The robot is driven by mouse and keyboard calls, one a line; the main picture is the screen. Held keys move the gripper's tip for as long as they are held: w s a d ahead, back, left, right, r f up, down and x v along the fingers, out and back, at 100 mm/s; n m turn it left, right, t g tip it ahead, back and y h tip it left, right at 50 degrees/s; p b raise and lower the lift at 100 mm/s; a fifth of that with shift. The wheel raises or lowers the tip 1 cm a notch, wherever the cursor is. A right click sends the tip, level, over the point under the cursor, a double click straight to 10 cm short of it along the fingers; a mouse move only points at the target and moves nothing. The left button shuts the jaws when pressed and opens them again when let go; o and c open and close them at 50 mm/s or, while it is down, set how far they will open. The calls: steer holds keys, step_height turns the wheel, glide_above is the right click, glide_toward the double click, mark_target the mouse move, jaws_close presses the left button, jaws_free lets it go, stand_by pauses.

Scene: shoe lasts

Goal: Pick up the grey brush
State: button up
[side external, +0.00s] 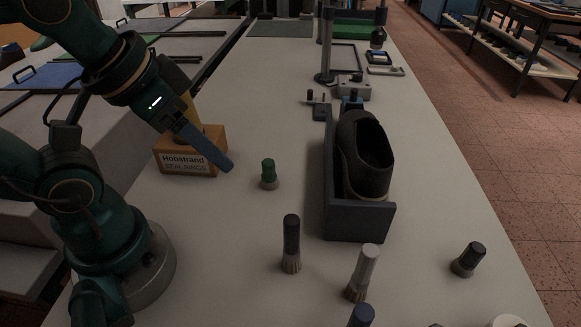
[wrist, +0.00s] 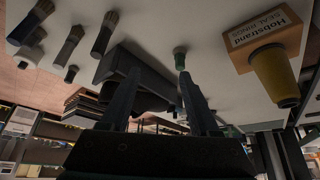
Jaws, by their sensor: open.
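The grey brush (side external: 364,270) has a light grey handle and stands upright, bristles down, on the table near the front middle in the side view. In the wrist view several brushes show at upper left, and I cannot tell surely which is the grey one. My gripper (side external: 226,165) is up at the left in the side view, beside the Hobstrand box and well apart from the grey brush. In the wrist view its two fingers (wrist: 158,80) stand apart with nothing held between them.
A black brush (side external: 291,240), green brush (side external: 268,173), dark brush (side external: 469,259) and blue brush (side external: 361,316) stand around. A dark shoe (side external: 366,155) sits in a grey holder (side external: 358,224). The Hobstrand box (side external: 190,160) bears a yellow cup (wrist: 275,75). Table is clear between brushes.

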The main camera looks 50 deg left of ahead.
step_height(320, 180, up, 3)
steer(key=n+g+h, duration=0.5)
steer(key=n+h, duration=0.9)
steer(key=n, duration=0.4)
glide_above(362, 274)
steer(key=w+a, duration=0.1)
steer(key=a, duration=0.1)
steer(key=shift+y, duration=0.3)
step_height(362, 274, down, 12)
steer(key=shift+r, duration=0.15)
steer(key=shift+x, duration=2.3)
